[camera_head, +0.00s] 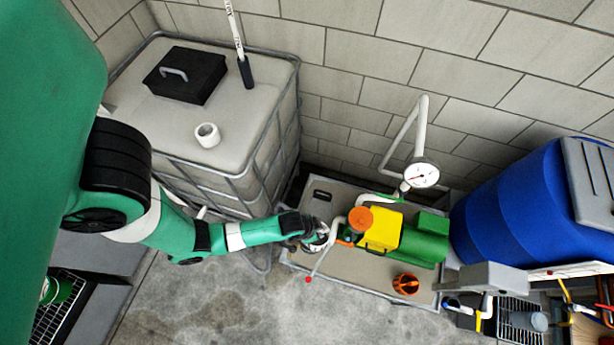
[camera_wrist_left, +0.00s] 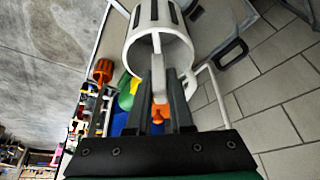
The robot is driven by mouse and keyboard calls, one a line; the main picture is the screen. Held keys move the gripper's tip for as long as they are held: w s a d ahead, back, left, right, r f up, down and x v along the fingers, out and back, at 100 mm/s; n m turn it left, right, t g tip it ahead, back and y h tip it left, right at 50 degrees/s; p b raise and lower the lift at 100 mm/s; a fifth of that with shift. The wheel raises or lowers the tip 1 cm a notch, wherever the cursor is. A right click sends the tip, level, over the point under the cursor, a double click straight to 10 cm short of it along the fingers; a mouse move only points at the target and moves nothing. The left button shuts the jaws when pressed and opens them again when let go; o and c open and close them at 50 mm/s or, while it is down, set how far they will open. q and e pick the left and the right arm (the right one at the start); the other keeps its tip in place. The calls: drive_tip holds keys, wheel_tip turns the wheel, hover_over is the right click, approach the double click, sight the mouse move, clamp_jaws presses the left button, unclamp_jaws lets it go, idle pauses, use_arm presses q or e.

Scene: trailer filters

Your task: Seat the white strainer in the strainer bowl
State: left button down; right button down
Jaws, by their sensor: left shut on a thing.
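My left gripper (camera_head: 314,239) is above the left part of the grey tray, left of the pump. In the left wrist view, its fingers (camera_wrist_left: 166,75) are shut on the handle bar of the white strainer (camera_wrist_left: 133,48). The strainer is a white cylinder with dark slots, its open rim toward the gripper. In the head view the strainer is small and mostly hidden by the gripper. I cannot make out the strainer bowl clearly, or whether the strainer touches it. My right gripper is not in view.
The grey tray (camera_head: 340,272) holds a green and yellow pump (camera_head: 381,232) with an orange cap (camera_head: 360,219), white pipes and an orange cup-like part (camera_head: 406,284). A caged white tank (camera_head: 180,110) stands left, a blue barrel (camera_head: 515,205) right. The floor in front is clear.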

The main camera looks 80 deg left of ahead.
use_arm(q)
drive_tip(key=shift+n, duration=0.6)
drive_tip(key=a+f+b, duration=0.1)
drive_tip(key=f+b, duration=0.1)
drive_tip(key=a+f+b, duration=0.1)
drive_tip(key=f+b, duration=0.1)
drive_tip(key=f, duration=0.1)
drive_tip(key=s+a+f+b, duration=0.1)
drive_tip(key=a+f+b, duration=0.1)
drive_tip(key=f, duration=0.1)
drive_tip(key=shift+a+b, duration=0.1)
drive_tip(key=shift+b, duration=0.25)
wheel_tip(320, 180, down, 10)
drive_tip(key=b, duration=0.9)
drive_tip(key=shift+a+f, duration=0.15)
drive_tip(key=shift+a, duration=0.15)
